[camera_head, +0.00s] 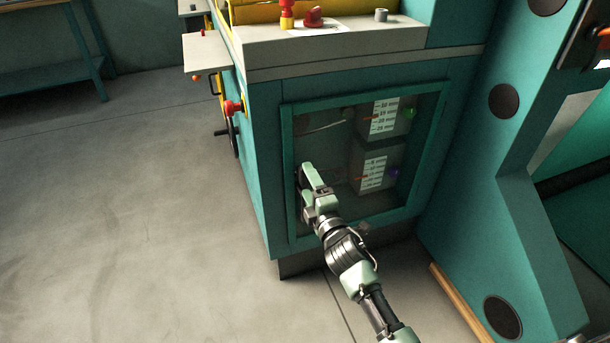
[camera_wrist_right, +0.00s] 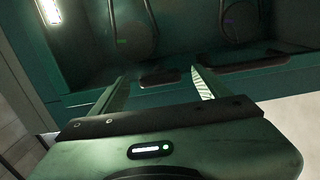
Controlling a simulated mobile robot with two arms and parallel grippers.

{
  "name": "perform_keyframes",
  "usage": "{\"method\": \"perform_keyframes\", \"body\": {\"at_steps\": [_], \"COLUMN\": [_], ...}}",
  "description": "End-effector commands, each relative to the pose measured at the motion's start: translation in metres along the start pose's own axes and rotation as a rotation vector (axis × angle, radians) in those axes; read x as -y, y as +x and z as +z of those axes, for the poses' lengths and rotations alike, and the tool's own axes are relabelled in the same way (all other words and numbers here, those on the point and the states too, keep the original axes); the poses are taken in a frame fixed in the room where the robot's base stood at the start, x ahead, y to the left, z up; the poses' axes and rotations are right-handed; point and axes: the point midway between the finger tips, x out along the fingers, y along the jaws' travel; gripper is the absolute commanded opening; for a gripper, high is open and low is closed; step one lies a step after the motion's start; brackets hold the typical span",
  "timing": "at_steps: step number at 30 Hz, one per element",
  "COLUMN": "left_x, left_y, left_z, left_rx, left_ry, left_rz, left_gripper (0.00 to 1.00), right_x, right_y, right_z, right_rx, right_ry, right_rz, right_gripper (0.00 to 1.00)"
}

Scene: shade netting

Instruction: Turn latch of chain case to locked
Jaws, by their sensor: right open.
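The chain case is a teal cabinet with a framed, see-through door (camera_head: 436,128) on its front. My right gripper (camera_head: 304,180) is at the left part of this door, over its left frame edge, with its arm coming up from below. In the right wrist view, the gripper (camera_wrist_right: 162,84) has its two fingers apart. A small dark oblong piece (camera_wrist_right: 160,77) shows between and beyond the fingertips; I cannot tell whether it is the latch. No latch is clearly visible in the head view, where my gripper covers part of the left frame. My left gripper is not in view.
Gauges with white scales (camera_head: 383,118) show behind the door. A red knob (camera_head: 233,107) and a dark handwheel stick out on the cabinet's left side. A teal machine frame (camera_head: 480,170) stands close on the right. The floor (camera_head: 120,220) on the left is clear.

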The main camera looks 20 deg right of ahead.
Motion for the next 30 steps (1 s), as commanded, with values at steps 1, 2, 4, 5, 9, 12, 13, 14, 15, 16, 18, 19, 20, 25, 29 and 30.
{"method": "perform_keyframes", "body": {"at_steps": [1,2,4,5,9,12,13,14,15,16,18,19,20,25,29,30], "left_x": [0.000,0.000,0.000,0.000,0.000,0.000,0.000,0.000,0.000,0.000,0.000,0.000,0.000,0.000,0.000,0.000], "left_y": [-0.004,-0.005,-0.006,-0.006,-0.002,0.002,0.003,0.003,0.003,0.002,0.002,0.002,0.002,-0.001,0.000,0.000], "left_z": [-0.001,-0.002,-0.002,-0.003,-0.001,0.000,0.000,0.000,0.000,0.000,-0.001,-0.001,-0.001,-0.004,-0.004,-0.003], "left_rx": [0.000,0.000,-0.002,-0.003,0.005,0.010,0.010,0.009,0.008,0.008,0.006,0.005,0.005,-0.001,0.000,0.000], "left_ry": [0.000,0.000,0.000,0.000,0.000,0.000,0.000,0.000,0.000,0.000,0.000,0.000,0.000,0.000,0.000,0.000], "left_rz": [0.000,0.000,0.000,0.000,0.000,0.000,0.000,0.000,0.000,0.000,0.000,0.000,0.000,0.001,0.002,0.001], "left_gripper": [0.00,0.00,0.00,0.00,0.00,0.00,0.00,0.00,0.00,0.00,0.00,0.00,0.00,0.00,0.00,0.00], "right_x": [-0.001,-0.001,0.000,-0.001,-0.001,0.000,0.000,0.000,0.000,0.000,0.000,0.000,0.000,0.000,0.011,0.019], "right_y": [-0.011,-0.015,-0.026,-0.029,-0.040,-0.041,-0.041,-0.041,-0.041,-0.041,-0.041,-0.041,-0.041,-0.042,-0.057,-0.067], "right_z": [0.000,0.000,0.000,0.000,0.000,0.000,0.000,0.000,0.000,0.000,0.000,0.000,0.000,0.001,0.011,0.018], "right_rx": [0.000,0.000,0.000,0.000,0.000,0.000,0.000,0.000,0.000,0.000,0.000,0.000,0.000,0.003,0.058,0.093], "right_ry": [0.001,0.001,0.001,0.001,0.000,0.000,0.000,0.000,0.000,0.000,0.000,0.000,0.000,0.006,0.105,0.170], "right_rz": [-0.002,-0.002,-0.002,-0.001,0.000,0.000,0.000,0.000,0.000,0.000,0.000,0.000,0.000,-0.003,-0.067,-0.109], "right_gripper": [0.76,0.76,0.76,0.76,0.76,0.76,0.76,0.76,0.76,0.76,0.76,0.76,0.76,0.76,0.76,0.76]}}
